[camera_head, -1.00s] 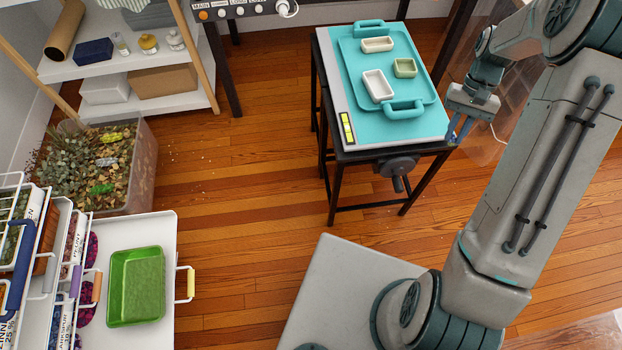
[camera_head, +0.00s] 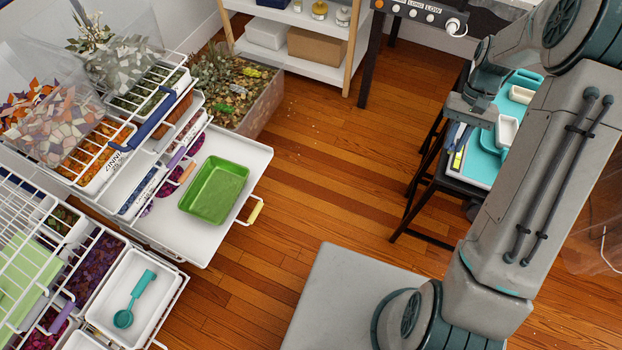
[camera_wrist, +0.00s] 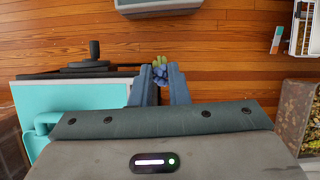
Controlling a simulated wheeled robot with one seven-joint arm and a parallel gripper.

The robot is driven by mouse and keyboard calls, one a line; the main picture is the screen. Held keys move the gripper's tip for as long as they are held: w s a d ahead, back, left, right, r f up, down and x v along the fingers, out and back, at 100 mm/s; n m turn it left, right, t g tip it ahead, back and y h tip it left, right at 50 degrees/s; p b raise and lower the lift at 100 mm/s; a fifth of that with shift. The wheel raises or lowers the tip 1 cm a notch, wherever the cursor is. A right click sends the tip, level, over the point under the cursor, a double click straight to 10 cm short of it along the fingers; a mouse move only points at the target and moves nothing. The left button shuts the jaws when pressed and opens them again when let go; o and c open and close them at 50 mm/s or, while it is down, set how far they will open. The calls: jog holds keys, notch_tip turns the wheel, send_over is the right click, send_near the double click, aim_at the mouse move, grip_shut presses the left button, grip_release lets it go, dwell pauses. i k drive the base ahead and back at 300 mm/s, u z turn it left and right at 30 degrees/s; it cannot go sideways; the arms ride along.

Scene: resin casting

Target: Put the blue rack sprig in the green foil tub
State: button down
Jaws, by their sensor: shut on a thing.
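The green foil tub (camera_head: 214,190) stands on a white shelf tray at the left in the head view, open-topped and empty. My gripper (camera_wrist: 161,72) shows in the wrist view with its two blue fingers closed around a small blue and yellow-green sprig (camera_wrist: 160,73), which sticks out a little past the fingertips. In the head view my gripper (camera_head: 453,138) is at the right, by the left side of the teal-topped table and well away from the tub. The sprig cannot be made out there.
The teal-topped table (camera_head: 478,165) is beside my gripper. Wire baskets (camera_head: 130,120) crowd the left of the tub. A drawer with a teal scoop (camera_head: 135,298) is in front of it. A clear bin of foliage (camera_head: 262,108) stands behind. Wooden floor between is clear.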

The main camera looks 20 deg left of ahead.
aim_at(212, 205)
jog(key=u, duration=1.5)
